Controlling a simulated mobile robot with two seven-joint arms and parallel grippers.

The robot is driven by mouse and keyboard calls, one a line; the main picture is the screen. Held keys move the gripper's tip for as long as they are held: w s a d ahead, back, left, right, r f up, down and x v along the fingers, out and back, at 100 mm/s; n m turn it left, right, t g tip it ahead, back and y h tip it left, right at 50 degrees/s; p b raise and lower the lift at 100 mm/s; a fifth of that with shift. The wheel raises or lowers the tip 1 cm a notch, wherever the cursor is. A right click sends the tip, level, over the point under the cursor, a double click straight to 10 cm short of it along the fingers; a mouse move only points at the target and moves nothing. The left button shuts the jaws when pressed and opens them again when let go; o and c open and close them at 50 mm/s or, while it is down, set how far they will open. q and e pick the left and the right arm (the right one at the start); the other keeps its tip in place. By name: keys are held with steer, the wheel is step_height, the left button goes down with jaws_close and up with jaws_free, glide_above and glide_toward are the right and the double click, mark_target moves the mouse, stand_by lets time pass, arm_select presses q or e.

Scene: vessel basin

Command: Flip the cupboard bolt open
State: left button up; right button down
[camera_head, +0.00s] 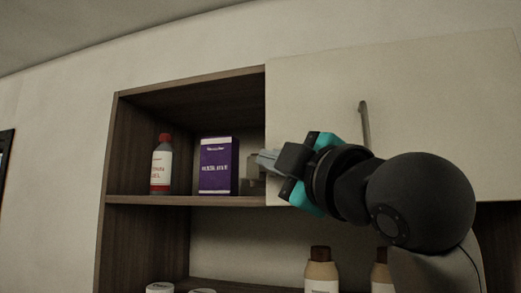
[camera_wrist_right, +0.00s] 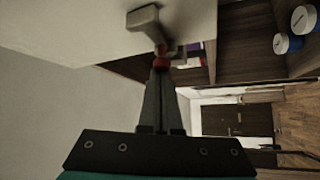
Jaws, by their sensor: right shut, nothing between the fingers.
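The cupboard has a cream door (camera_head: 430,95) with a vertical bar handle (camera_head: 364,122). A beige-grey piece, apparently the bolt (camera_head: 254,170), sits by the door's lower left edge, partly hidden by my right gripper. My right gripper (camera_head: 266,160) is shut and empty, pointing left at that edge. Its closed fingers also show in the wrist view (camera_wrist_right: 160,75), close to a small red patch; I cannot tell whether they touch the bolt. My left gripper is not in view.
The open compartment left of the door holds a red-capped bottle (camera_head: 161,165) and a purple box (camera_head: 218,166) on a wooden shelf (camera_head: 190,200). Below stand brown-capped bottles (camera_head: 321,272) and white-lidded jars (camera_head: 160,288).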

steer(key=shift+d, duration=0.1)
steer(key=d, duration=0.1)
steer(key=s+d, duration=0.1)
steer(key=shift+d, duration=0.4)
stand_by(0.4)
